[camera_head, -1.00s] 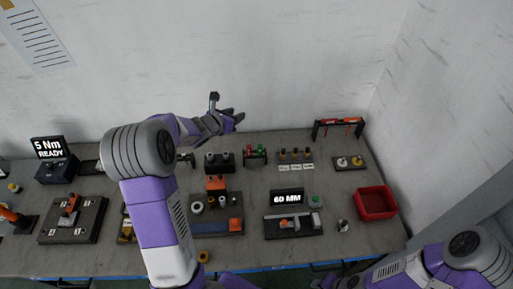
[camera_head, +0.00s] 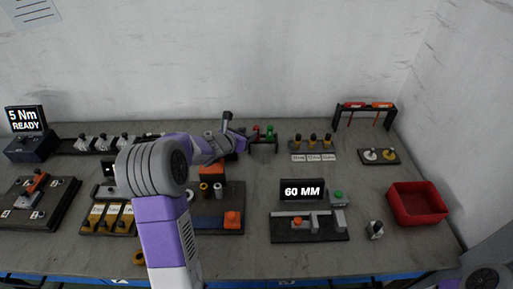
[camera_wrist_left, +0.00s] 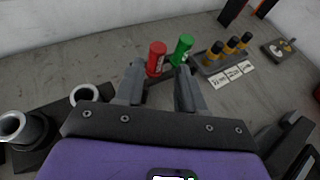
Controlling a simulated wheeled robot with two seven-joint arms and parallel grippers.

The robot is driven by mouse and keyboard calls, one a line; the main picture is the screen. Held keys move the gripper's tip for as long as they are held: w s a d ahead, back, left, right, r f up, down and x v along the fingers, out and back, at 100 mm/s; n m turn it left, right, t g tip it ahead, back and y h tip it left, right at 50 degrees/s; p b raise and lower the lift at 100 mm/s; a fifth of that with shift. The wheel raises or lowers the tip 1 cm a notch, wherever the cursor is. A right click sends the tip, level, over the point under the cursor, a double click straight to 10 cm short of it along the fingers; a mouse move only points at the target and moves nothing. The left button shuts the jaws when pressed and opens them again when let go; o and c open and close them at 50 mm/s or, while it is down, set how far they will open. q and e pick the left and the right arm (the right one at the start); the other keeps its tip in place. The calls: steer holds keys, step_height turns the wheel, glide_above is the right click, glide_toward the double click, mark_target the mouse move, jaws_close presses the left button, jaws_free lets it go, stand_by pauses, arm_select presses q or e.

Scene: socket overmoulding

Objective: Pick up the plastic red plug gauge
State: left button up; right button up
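The red plug gauge (camera_head: 256,132) stands upright next to a green plug gauge (camera_head: 270,132) in a small dark holder at the back of the bench. In the left wrist view the red gauge (camera_wrist_left: 156,58) lies just beyond the fingertips, roughly ahead of the gap, with the green gauge (camera_wrist_left: 181,49) to its right. My left gripper (camera_wrist_left: 158,82) is open, with nothing between its fingers. In the head view the left gripper (camera_head: 242,143) is just left of the holder.
Right of the holder is a rack of yellow-and-black gauges (camera_head: 312,141) with labels. A fixture with grey rings (camera_wrist_left: 84,93) is on the left in the wrist view. A red bin (camera_head: 418,204) and a 60 MM display (camera_head: 302,190) stand further right.

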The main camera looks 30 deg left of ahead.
arm_select(q)
steer(key=x, duration=0.4)
steer(key=f+b+x, duration=0.1)
steer(key=x, duration=0.3)
steer(key=shift+s+a, duration=0.1)
steer(key=shift+a, duration=0.05)
jaws_close()
steer(key=shift+r, duration=0.1)
